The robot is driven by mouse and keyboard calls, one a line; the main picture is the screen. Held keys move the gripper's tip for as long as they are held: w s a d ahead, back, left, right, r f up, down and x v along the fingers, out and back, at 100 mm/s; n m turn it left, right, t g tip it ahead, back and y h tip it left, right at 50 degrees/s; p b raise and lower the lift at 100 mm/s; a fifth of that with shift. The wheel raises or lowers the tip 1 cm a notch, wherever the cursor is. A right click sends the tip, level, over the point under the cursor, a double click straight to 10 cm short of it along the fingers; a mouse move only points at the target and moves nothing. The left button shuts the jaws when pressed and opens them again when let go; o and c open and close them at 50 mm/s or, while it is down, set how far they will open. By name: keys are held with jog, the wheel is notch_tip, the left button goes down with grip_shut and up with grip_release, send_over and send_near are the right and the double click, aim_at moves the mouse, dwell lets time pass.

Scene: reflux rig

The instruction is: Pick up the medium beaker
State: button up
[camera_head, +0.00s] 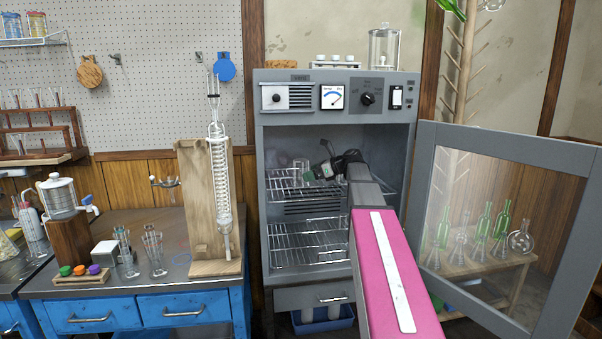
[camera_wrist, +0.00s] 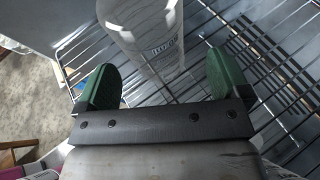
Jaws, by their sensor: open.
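A clear glass beaker with white markings (camera_wrist: 150,38) stands on a wire shelf in the wrist view, just ahead of my gripper (camera_wrist: 160,82). Its near part reaches between the two green fingertips, with space on both sides. My gripper is open and holds nothing. In the head view my gripper (camera_head: 318,172) is inside the open grey cabinet at the upper shelf. Clear glassware (camera_head: 301,166) shows beside it there, partly hidden by the gripper. I cannot tell the beaker's size class from these views.
The grey cabinet (camera_head: 262,190) has its glass door (camera_head: 425,200) swung open to the right of my arm. A lower wire shelf (camera_head: 300,243) looks mostly bare. A condenser on a wooden stand (camera_head: 205,215) stands on the bench to the left.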

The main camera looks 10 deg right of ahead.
jog(key=x, duration=0.4)
jog(key=shift+s+a+r, duration=0.15)
jog(key=shift+a, duration=0.15)
jog(key=c, duration=1)
jog(key=shift+r, duration=0.15)
